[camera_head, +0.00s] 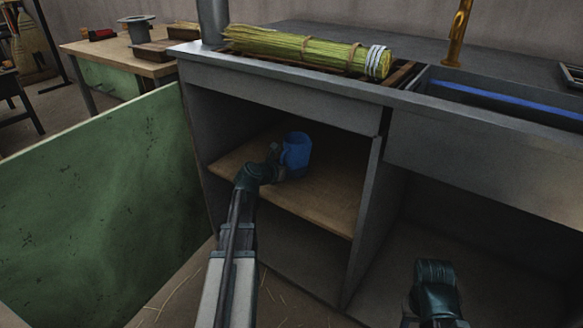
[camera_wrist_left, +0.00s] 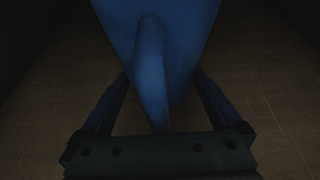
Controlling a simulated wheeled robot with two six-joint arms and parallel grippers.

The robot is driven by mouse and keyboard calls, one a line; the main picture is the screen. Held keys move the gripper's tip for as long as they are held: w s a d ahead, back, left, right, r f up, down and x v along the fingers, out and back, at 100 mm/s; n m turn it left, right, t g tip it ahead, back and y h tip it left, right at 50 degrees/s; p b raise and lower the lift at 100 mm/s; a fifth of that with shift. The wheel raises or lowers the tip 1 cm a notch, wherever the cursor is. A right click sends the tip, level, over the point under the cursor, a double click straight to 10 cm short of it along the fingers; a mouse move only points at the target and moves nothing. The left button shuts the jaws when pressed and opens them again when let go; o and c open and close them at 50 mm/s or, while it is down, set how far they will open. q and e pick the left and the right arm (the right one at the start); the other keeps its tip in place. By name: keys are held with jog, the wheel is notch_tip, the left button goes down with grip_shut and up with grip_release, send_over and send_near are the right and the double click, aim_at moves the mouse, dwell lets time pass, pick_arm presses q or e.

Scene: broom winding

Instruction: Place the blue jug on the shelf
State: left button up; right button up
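The blue jug (camera_head: 296,151) stands upright on the wooden shelf (camera_head: 325,207) inside the open grey cabinet, in its back part. My left gripper (camera_head: 275,160) reaches into the compartment at the jug's near left side. In the left wrist view, the jug (camera_wrist_left: 158,30) fills the top middle with its handle towards the palm. The left fingers (camera_wrist_left: 160,105) are spread wide, one on each side of the handle; their tips are hidden by the jug's body. Contact cannot be made out. My right gripper (camera_head: 436,285) is low at the front right, away from the jug; its fingers are not clear.
The cabinet's side wall (camera_head: 205,145) and middle divider (camera_head: 363,215) bound the compartment, with the counter above. A straw bundle (camera_head: 305,50) lies on the counter. A green panel (camera_head: 100,200) stands at the left. Bare shelf shows in front of the jug.

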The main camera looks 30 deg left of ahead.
pick_arm(q)
jog(key=shift+s+r+p, duration=0.25)
jog(key=shift+r+p, duration=0.1)
jog(key=p+v, duration=0.4)
jog(key=v, duration=0.7)
jog(key=shift+s, duration=0.25)
